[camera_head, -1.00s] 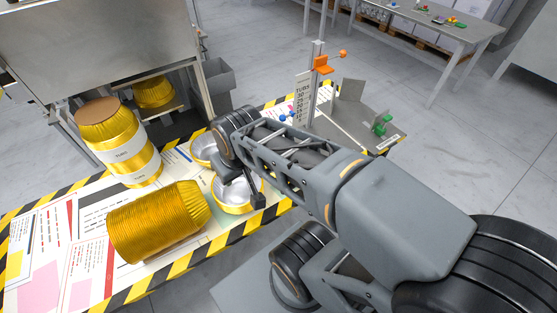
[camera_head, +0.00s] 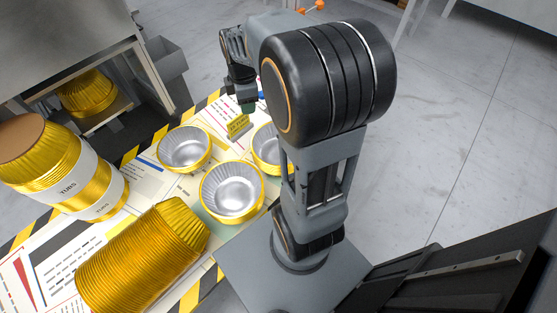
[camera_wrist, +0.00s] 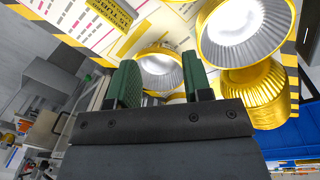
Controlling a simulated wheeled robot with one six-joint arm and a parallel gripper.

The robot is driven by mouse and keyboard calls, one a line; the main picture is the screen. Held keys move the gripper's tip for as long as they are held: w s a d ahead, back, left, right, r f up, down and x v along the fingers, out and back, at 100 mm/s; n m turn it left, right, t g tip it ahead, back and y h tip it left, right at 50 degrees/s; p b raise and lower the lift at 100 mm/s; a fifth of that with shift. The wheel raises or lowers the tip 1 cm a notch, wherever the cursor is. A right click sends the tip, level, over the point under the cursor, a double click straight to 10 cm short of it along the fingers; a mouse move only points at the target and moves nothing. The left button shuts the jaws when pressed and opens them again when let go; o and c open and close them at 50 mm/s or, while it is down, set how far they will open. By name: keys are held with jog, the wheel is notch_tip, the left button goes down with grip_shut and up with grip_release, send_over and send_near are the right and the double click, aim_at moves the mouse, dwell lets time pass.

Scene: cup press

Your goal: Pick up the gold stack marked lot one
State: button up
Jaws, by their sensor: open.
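A ridged gold stack (camera_head: 140,262) lies on its side at the near left of the printed table. Another gold stack (camera_head: 100,200) stands upright behind it, with a white band reading "TUBS" and a brown top. A third gold stack (camera_head: 88,95) is at the press, at the back left. I cannot read a lot one mark on any of them. My gripper (camera_head: 246,101) is open and empty beyond the loose cups, apart from all three stacks. In the wrist view, its green finger pads (camera_wrist: 162,84) are spread, with a silver-lined cup seen beyond them.
Silver-lined gold cups (camera_head: 232,192) sit on the table, one (camera_head: 183,149) farther left and one (camera_head: 265,150) partly behind my arm. A small yellow sign (camera_head: 238,126) stands beneath my gripper. A grey bin (camera_head: 160,72) is beside the press (camera_head: 60,40). Striped tape edges the table.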

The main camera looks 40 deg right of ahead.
aim_at(261, 127)
jog(key=w+d+f+n+b, duration=0.1)
jog(key=d+f+n, duration=0.1)
jog(key=f, duration=0.3)
jog(key=w+d+f+n+b, duration=0.1)
jog(key=d+f+n, duration=0.1)
jog(key=f, duration=0.3)
jog(key=w+d+f+n+g+b, duration=0.1)
jog(key=d+f, duration=0.1)
jog(key=f, duration=0.3)
jog(key=shift+n, duration=0.4)
jog(key=shift+w+f+b, duration=0.1)
jog(key=shift+f+b, duration=0.65)
jog(key=shift+f, duration=2.4)
jog(key=shift+c, duration=0.2)
grip_shut()
